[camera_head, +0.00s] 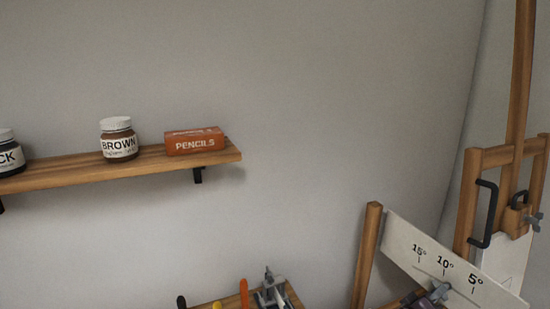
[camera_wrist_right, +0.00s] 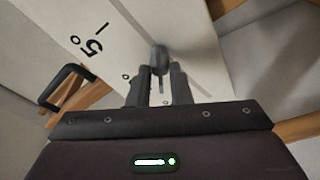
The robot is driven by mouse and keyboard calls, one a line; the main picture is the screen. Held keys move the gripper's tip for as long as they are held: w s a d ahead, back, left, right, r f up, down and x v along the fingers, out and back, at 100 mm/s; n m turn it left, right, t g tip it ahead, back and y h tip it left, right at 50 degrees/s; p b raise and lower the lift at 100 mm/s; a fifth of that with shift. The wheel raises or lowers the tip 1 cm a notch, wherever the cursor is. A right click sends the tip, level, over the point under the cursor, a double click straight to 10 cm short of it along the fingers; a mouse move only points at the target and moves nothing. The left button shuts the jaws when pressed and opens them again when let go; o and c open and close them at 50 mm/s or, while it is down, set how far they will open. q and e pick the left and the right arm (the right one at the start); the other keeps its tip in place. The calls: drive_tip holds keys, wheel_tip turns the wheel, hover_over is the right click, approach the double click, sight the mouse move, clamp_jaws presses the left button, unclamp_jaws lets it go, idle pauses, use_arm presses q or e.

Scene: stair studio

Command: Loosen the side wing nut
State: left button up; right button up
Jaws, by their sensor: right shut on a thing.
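The side wing nut (camera_wrist_right: 160,58) is a dark grey piece standing out from the pale angle plate (camera_wrist_right: 80,20). In the wrist view my right gripper (camera_wrist_right: 162,84) has its two dark fingers shut on the wing nut, one on each side. The fingers hide the nut's lower part. In the head view the wing nut (camera_head: 440,291) shows small at the plate's lower edge (camera_head: 400,235), below the 10° and 5° marks. My left gripper is not in view.
A wooden easel with a black handle (camera_head: 485,213) and another wing nut (camera_head: 534,221) stands at the right. A wooden box with tools (camera_head: 292,294) is at the bottom. A wall shelf (camera_head: 70,172) holds jars and a pencil box (camera_head: 195,141).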

drive_tip(key=shift+r+n, duration=0.1)
drive_tip(key=shift+n, duration=0.2)
drive_tip(key=o, duration=0.6)
drive_tip(key=shift+c, duration=0.2)
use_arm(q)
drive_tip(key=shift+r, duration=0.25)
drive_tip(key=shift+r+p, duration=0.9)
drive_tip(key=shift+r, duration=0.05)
use_arm(e)
drive_tip(key=w+v, duration=0.1)
drive_tip(key=v, duration=0.5)
drive_tip(key=shift+a+r, duration=0.2)
drive_tip(key=shift+a, duration=0.1)
